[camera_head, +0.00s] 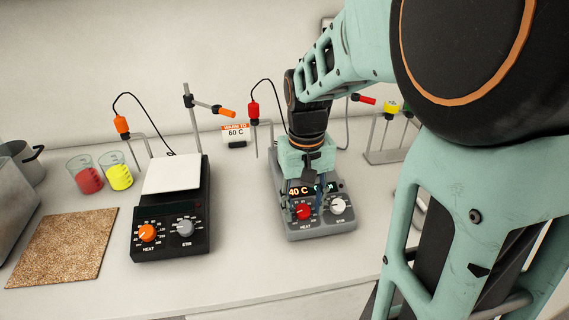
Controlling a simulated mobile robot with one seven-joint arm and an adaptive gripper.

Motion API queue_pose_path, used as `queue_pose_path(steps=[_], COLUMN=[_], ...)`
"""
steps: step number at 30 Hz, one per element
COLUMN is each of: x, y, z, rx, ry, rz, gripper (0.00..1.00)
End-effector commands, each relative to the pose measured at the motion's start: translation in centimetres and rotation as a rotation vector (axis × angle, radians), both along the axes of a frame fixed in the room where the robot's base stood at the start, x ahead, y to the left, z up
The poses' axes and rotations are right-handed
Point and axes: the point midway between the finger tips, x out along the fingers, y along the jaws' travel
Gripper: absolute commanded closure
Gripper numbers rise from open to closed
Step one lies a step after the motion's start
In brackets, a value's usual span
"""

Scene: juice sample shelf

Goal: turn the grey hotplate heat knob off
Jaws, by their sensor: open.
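The grey hotplate (318,229) stands on the bench right of centre. Its red heat knob (303,211) is on the left of its front panel, above the word HEAT. A white stir knob (338,206) sits to its right. The display (299,190) reads 40 C on the left; its right part is partly covered. My gripper (304,206) points down over the front panel, open, with its fingers around or just in front of the heat knob. I cannot tell whether they touch it. My gripper and wrist hide most of the hotplate's top.
A black hotplate (200,235) with an orange knob stands to the left. Beakers of red (89,180) and yellow (120,177) liquid and a cork mat (62,248) are farther left. A sign (236,134) reads 60 C. A probe rack (388,156) stands right. Bench front is clear.

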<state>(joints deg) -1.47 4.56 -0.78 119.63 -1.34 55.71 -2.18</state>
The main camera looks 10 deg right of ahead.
Motion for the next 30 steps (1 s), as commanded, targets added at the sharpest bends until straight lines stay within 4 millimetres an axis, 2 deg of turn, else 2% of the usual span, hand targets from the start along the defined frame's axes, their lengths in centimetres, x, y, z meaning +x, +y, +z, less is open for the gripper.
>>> queue_pose_path(steps=[5,16,23,30], x=[0.0,0.0,0.0,-0.02], y=[0.0,0.01,0.03,0.1], z=[0.01,0.03,0.05,0.07], rx=[0.0,0.0,-0.007,-0.042], ry=[0.0,0.001,0.001,0.001], rz=[0.0,0.0,0.022,0.132], gripper=[0.59,1.0,1.0,1.0])
